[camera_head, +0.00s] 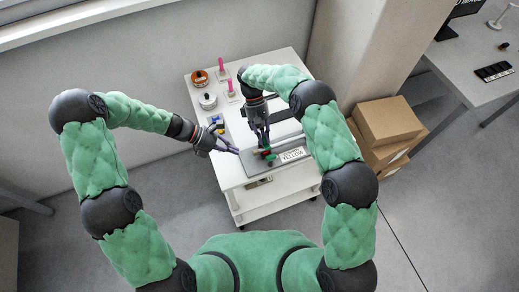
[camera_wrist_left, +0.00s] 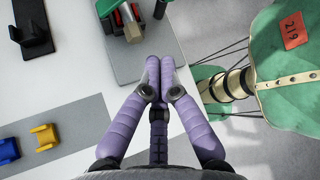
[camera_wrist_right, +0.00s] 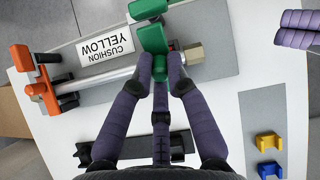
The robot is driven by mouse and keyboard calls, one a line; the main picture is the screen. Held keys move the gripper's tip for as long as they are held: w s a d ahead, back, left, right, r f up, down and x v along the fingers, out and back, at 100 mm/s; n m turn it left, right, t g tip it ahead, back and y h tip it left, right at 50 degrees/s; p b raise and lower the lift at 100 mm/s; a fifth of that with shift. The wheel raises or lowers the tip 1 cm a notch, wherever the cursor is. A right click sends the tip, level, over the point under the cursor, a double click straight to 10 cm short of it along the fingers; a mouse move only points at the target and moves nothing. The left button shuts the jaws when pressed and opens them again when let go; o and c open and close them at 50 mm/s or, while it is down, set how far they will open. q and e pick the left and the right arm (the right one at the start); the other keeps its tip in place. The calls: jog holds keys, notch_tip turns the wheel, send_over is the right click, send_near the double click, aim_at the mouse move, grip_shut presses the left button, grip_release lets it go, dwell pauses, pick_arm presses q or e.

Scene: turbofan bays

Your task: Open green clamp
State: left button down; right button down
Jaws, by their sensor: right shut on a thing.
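The green clamp (camera_wrist_right: 152,38) sits around the near end of a silver tube on a grey plate in the right wrist view. It also shows in the head view (camera_head: 268,156). My right gripper (camera_wrist_right: 160,68) is shut on a green part of the clamp, with its fingertips on either side. In the left wrist view, a brass hex end (camera_wrist_left: 133,32) lies beside the clamp's green and red parts. My left gripper (camera_wrist_left: 160,65) has its fingertips together with nothing between them, over the edge of the grey plate. It is apart from the clamp.
An orange clamp (camera_wrist_right: 40,78) holds the tube's other end. A sign (camera_wrist_right: 105,45) reads "CUSHION YELLOW". Blue (camera_wrist_right: 270,170) and yellow (camera_wrist_right: 268,141) holders and a black holder (camera_wrist_left: 32,30) stand on the white cart (camera_head: 232,180). Cardboard boxes (camera_head: 385,120) stand to the right.

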pick_arm(q)
jog(key=shift+n+t+h, duration=0.3)
jog(key=shift+n+h, duration=0.2)
jog(key=shift+h, duration=0.1)
jog(key=d+f, duration=0.1)
jog(key=d, duration=0.2)
jog(key=d+f, duration=0.1)
jog(key=d, duration=0.2)
jog(key=w+d+f, duration=0.1)
jog(key=d, duration=0.3)
jog(key=shift+f, duration=0.15)
